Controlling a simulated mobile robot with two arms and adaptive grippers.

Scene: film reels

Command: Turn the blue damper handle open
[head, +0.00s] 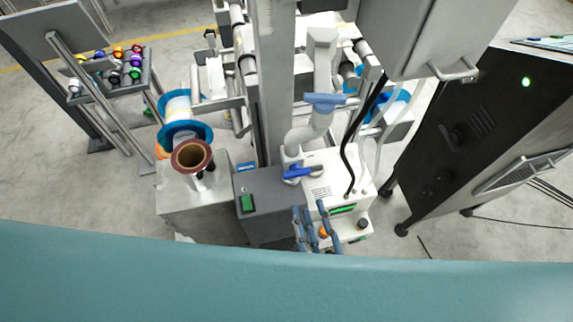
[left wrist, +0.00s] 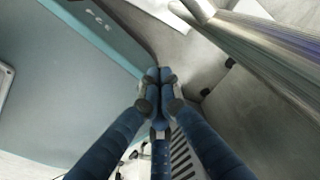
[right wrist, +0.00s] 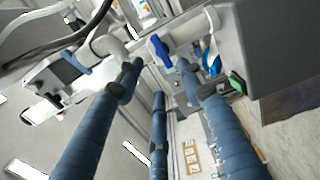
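The blue damper handle (head: 302,172) sits at the lower end of a white duct (head: 318,60), beside a white box unit. It lies roughly crosswise in the head view. In the right wrist view the handle (right wrist: 158,48) shows on the white pipe, beyond the fingertips. My right gripper (head: 308,208) is below the handle in the head view, apart from it, with its fingers spread and empty; its fingers also show in the right wrist view (right wrist: 160,82). My left gripper (left wrist: 158,75) has its fingertips together with nothing visible between them; it is outside the head view.
The white box unit (head: 325,172) with a black hose stands right beside the handle. A grey box with a green switch (head: 247,203) is at left. A film reel (head: 192,156) and a rack of coloured reels (head: 118,80) are farther left. A black cabinet (head: 450,140) stands at right.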

